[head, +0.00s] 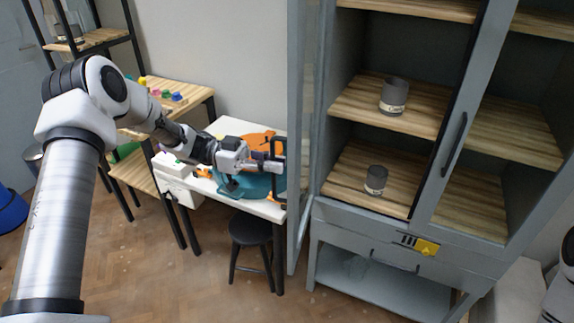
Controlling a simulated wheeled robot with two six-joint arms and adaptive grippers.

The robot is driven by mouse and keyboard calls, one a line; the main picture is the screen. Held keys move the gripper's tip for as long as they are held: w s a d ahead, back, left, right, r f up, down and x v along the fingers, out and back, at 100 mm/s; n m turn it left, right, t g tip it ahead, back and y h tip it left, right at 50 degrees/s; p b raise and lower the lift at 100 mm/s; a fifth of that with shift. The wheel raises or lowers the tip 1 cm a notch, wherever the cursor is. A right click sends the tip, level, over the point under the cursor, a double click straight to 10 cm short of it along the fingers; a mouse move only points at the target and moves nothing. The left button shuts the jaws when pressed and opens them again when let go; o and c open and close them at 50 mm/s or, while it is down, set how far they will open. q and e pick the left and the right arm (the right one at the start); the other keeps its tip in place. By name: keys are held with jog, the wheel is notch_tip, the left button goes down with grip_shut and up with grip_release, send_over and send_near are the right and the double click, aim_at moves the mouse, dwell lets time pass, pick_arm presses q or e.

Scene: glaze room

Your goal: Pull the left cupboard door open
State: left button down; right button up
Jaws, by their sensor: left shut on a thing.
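The grey cupboard (320,215) stands at the right of the head view. Its left door (300,120) is swung wide open and seen nearly edge-on, so the left side's shelves are exposed. My left gripper (276,165) is shut on the black handle (279,146) of this door, on the door's left side in the picture. The right door (473,115) is shut, with a long black handle (454,144). My right gripper is out of view.
Grey jars (395,95) (376,180) stand on the cupboard's wooden shelves. A white table (238,126) with teal and orange things is behind my left gripper. A dark stool (251,231) stands below, near the door. Floor is clear at front left.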

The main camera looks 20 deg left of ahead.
pick_arm(q)
jog(key=a, duration=0.2)
jog(key=shift+w+a, duration=0.1)
jog(key=shift+a, duration=0.3)
jog(key=c, duration=1.2)
grip_release()
jog(key=s+a, duration=0.1)
jog(key=a, duration=1.1)
jog(key=shift+s, duration=0.35)
